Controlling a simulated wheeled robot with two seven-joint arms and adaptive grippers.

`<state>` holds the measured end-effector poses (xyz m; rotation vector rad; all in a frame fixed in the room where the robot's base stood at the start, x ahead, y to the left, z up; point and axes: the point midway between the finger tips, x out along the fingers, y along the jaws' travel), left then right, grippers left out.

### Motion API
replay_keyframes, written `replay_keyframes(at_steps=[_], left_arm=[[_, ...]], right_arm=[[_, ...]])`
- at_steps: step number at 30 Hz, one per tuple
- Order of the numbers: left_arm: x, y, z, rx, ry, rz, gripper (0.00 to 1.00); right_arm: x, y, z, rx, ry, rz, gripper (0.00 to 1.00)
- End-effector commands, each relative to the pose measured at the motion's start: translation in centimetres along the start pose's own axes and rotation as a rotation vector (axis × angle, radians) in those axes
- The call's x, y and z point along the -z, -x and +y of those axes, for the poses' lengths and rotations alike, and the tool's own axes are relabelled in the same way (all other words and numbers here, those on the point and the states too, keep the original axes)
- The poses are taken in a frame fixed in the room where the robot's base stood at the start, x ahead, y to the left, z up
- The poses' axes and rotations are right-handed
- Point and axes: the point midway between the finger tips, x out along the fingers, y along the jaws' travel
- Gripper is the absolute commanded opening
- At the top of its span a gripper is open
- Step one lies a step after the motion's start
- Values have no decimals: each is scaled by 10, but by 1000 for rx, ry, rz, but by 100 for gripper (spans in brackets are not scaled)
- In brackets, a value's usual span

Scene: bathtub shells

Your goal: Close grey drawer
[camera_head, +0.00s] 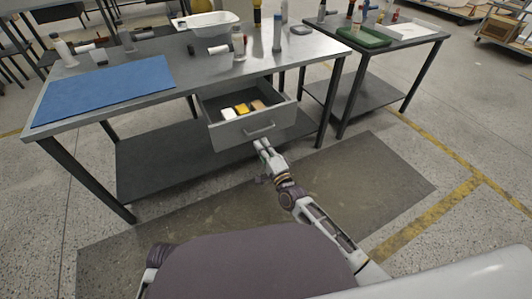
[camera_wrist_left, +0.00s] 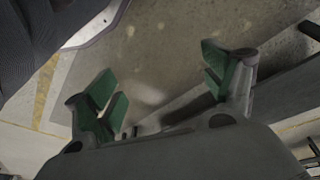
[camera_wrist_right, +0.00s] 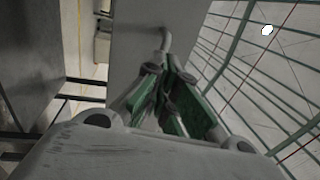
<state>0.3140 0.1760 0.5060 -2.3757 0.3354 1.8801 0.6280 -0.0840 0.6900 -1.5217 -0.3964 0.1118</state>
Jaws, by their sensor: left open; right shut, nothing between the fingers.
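The grey drawer (camera_head: 237,131) under the grey table is pulled open, with its inside showing. Its bar handle (camera_head: 259,131) is on the front panel. My right gripper (camera_head: 261,146) is shut and empty, just in front of and below the handle. In the right wrist view, my right gripper's fingers (camera_wrist_right: 165,72) are close to the drawer's front panel (camera_wrist_right: 138,42) and the handle (camera_wrist_right: 165,40); I cannot tell whether they touch it. My left gripper (camera_wrist_left: 163,76) is open and empty above the floor. It does not show in the head view.
The drawer holds several small white, yellow and brown blocks (camera_head: 242,109). The grey table (camera_head: 190,65) carries a blue mat (camera_head: 105,89), a white tub (camera_head: 206,22) and several bottles. A second table (camera_head: 352,40) stands at the right. The floor in front is clear.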

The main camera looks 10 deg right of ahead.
Motion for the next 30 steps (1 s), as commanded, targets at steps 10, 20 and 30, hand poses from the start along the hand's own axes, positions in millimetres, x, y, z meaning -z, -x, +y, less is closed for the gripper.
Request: replay_keyframes(at_steps=[10,20,30], left_arm=[[4,10,2,-4,-2,18,83],[2,10,3,-6,-2,14,83],[1,8,3,-6,-2,14,83]], right_arm=[[0,-26,0,1,-1,1,0],[0,-29,0,0,-1,1,0],[0,-32,0,1,-1,1,0]])
